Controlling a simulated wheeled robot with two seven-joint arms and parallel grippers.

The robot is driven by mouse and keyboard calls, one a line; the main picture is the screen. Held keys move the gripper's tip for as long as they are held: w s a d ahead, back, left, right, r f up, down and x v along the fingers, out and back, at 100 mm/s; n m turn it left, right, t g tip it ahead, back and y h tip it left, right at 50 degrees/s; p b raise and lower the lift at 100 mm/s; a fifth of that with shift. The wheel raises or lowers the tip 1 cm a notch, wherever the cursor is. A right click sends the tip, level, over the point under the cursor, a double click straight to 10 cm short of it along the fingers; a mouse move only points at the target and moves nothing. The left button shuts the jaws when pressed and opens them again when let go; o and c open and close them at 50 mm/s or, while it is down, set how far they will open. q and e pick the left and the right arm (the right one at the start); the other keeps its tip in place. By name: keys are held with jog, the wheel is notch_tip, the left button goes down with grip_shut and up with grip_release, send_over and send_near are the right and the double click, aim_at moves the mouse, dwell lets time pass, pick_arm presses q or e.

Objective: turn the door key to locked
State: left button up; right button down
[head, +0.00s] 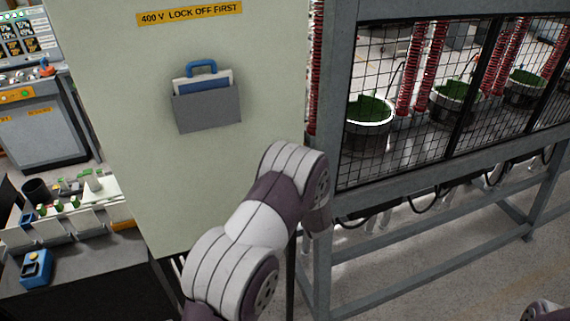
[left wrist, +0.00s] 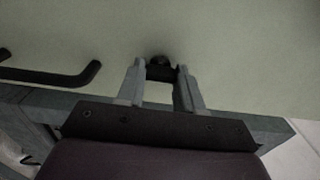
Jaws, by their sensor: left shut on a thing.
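The door key (left wrist: 159,59) is a small dark piece on the pale green cabinet door (left wrist: 230,40) in the left wrist view. My left gripper (left wrist: 161,70) is shut on it, one grey fingertip on each side. Much of the key is hidden between the fingers, and I cannot tell its turn angle. In the head view my left arm reaches to the right part of the cabinet door (head: 150,150). The arm hides the left gripper and the key there. My right gripper is out of view.
A black bent handle (left wrist: 60,77) is left of the key in the left wrist view. A grey document pocket (head: 207,108) is on the door. A framed mesh cage (head: 345,150) stands close on the right, and a cluttered bench (head: 100,285) is at left.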

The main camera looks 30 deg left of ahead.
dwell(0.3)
pick_arm(q)
jog(key=o, duration=1)
jog(key=shift+o, duration=0.2)
jog(key=b+v, duration=0.4)
jog(key=v, duration=0.8)
jog(key=shift+s+d+b, duration=0.15)
jog(key=shift+s+b, duration=0.05)
jog(key=shift+b, duration=0.1)
